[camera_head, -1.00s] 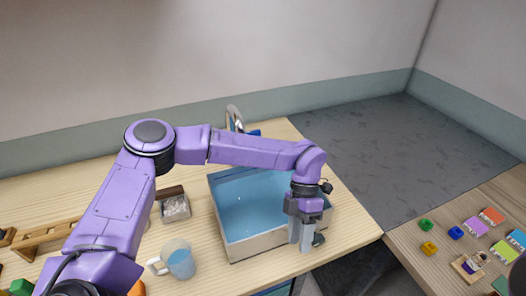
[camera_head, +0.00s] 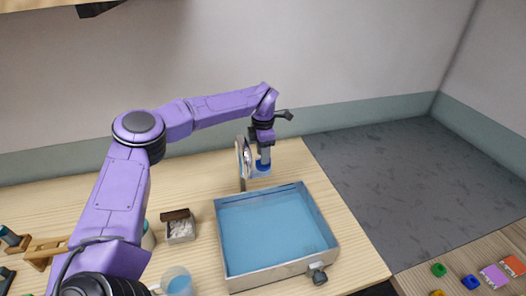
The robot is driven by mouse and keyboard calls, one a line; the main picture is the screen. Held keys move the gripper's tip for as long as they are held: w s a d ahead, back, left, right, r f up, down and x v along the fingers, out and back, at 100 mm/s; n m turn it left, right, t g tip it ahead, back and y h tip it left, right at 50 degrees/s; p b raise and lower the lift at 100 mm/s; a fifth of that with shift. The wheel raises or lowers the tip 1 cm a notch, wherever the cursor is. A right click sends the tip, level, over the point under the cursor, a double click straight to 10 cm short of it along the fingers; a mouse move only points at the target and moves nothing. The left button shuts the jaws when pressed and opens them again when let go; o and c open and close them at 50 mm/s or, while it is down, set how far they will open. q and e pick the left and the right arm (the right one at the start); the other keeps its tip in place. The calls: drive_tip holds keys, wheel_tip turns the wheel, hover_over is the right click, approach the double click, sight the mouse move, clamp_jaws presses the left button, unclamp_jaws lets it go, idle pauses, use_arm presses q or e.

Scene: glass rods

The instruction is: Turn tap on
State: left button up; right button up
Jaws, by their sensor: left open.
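The tap's metal spout (camera_head: 243,160) stands behind the back edge of the sink basin, with a blue part (camera_head: 259,169) at its right side. My left gripper (camera_head: 264,160) is open and points down just right of the spout, directly over the blue part. The fingers overlap the blue part in the view, so I cannot tell whether they touch it. The rectangular basin (camera_head: 222,255) has a blue interior and a metal rim. A dark knob (camera_head: 318,276) sticks out from its front wall. My right gripper is not in view.
A cup with blue contents (camera_head: 177,281) stands left of the basin. A small box with pale contents (camera_head: 181,229) and a wooden rack (camera_head: 45,250) lie further left. Small coloured blocks (camera_head: 471,282) lie on the surface at lower right. The tabletop right of the tap is clear.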

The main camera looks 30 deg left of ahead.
use_arm(q)
drive_tip(key=shift+a+f, duration=0.1)
drive_tip(key=shift+f, duration=0.6)
drive_tip(key=shift+s, duration=0.1)
drive_tip(key=shift+c, duration=0.9)
clamp_jaws()
